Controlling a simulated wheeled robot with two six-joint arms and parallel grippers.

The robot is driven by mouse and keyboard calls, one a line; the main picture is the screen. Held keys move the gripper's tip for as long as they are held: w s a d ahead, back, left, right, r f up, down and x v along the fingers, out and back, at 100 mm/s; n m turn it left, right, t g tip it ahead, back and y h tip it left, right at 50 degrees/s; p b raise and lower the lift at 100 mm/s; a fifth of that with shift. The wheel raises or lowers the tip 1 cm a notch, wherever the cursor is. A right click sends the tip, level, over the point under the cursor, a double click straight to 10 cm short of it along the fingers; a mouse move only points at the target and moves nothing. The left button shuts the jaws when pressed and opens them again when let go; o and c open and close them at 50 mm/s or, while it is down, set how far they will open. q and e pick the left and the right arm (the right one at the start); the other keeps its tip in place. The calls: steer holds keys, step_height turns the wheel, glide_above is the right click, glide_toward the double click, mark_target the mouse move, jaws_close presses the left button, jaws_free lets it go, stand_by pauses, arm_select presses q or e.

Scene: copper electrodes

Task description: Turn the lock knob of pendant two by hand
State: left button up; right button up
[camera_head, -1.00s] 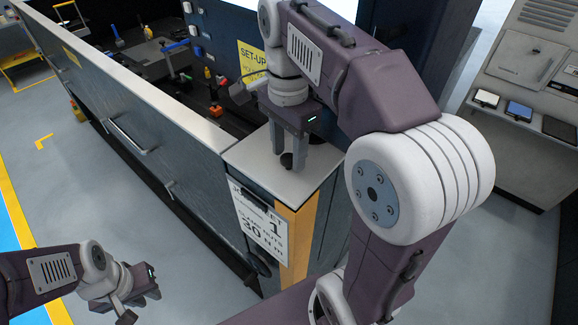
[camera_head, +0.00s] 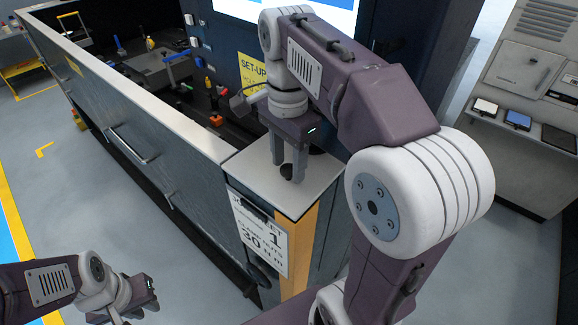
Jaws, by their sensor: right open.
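My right gripper (camera_head: 288,165) points down over the pale top (camera_head: 250,176) of the cabinet end, its two fingers apart. A small dark round piece (camera_head: 287,172) shows at its fingertips. I cannot tell whether this is the lock knob or whether the fingers touch it. No pendant can be made out with certainty. My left gripper (camera_head: 135,308) hangs low at the bottom left, over the floor and away from the cabinet. I cannot tell whether its jaws are open.
The long cabinet wall (camera_head: 125,130) with handles runs to the far left. Behind it lies a dark work area with tools and an orange-based piece (camera_head: 216,120). A job sheet (camera_head: 262,235) is on the cabinet's end. A shelf with tablets (camera_head: 518,116) stands right.

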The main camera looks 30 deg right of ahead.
steer(key=shift+r+p, duration=1)
steer(key=shift+r, duration=0.1)
step_height(320, 180, up, 5)
steer(key=p, duration=0.5)
